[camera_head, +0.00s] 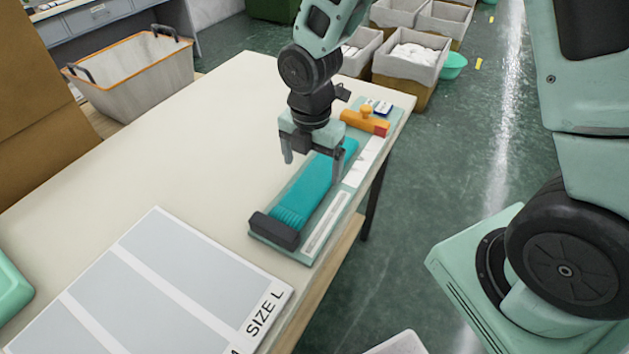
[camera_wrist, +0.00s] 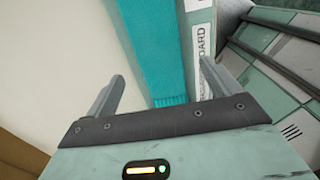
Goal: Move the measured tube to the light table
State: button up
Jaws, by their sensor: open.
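The teal ribbed tube (camera_head: 302,197) lies flat along a pale green measuring board (camera_head: 337,219) on the cream table. Its near end meets a dark block (camera_head: 274,231) on the board. My gripper (camera_head: 313,170) is open above the tube, one finger on each side of it. In the wrist view the tube (camera_wrist: 158,48) runs between the open fingers (camera_wrist: 160,78), and nothing is held. My gripper hides part of the tube's far half in the head view. I cannot tell which surface is the light table.
A panelled mat marked SIZE L (camera_head: 170,285) lies at the near side of the cream table (camera_head: 150,160). An orange and red block (camera_head: 366,121) sits at the board's far end. A mint-green object (camera_head: 12,285) is at the left edge. Bins (camera_head: 410,58) stand on the floor beyond.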

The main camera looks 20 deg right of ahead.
aim_at(311, 183)
jog(key=shift+f+p, duration=0.3)
jog(key=shift+f, duration=2.35)
jog(key=shift+a, duration=0.1)
jog(key=c, duration=1.1)
jog(key=shift+r, duration=0.2)
